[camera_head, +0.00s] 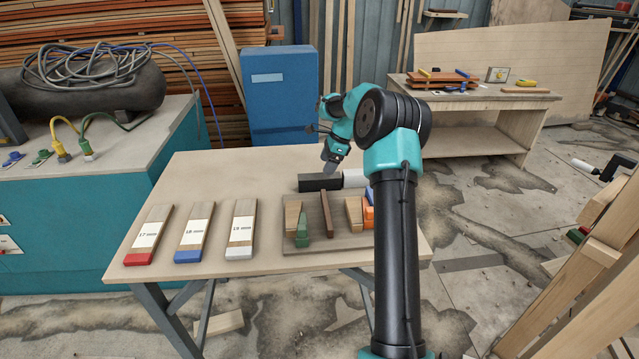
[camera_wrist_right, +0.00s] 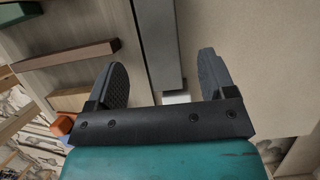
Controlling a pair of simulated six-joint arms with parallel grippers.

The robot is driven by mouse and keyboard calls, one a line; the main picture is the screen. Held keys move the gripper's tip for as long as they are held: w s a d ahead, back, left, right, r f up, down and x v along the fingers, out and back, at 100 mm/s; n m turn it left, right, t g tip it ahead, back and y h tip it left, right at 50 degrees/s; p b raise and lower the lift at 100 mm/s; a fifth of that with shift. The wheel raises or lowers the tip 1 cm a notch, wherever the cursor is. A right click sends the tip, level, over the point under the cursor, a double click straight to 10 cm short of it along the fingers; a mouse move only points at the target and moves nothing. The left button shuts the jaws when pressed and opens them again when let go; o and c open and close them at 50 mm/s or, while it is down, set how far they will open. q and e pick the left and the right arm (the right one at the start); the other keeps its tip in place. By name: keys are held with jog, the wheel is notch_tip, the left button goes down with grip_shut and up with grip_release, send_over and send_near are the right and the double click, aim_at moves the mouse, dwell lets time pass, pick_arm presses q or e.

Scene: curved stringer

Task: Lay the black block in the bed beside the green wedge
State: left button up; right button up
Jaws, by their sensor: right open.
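The black block (camera_head: 318,183) lies on the table behind the bed, with a white piece (camera_head: 354,178) at its right end. My right gripper (camera_head: 330,171) is over the block, pointing down. In the right wrist view the open fingers (camera_wrist_right: 163,72) stand apart on either side of the dark block (camera_wrist_right: 158,40), with gaps to both. The bed (camera_head: 345,241) is a wooden tray at the table's right. The green wedge (camera_head: 302,231) stands in its left part, against a wooden piece (camera_head: 292,215). My left gripper is out of view.
A dark red strip (camera_head: 326,215) stands mid-bed; a wooden piece (camera_head: 354,213) and an orange piece (camera_head: 369,216) are at its right, partly hidden by my arm. Boards with red (camera_head: 139,258), blue (camera_head: 189,255) and white (camera_head: 239,252) ends lie left. The table's back left is clear.

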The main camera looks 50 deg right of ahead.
aim_at(320, 176)
jog(key=shift+x, duration=2.6)
jog(key=shift+w+a, duration=0.1)
jog(key=shift+w, duration=0.05)
jog(key=shift+r, duration=0.1)
jog(key=c, duration=1.2)
notch_tip(320, 176, up, 10)
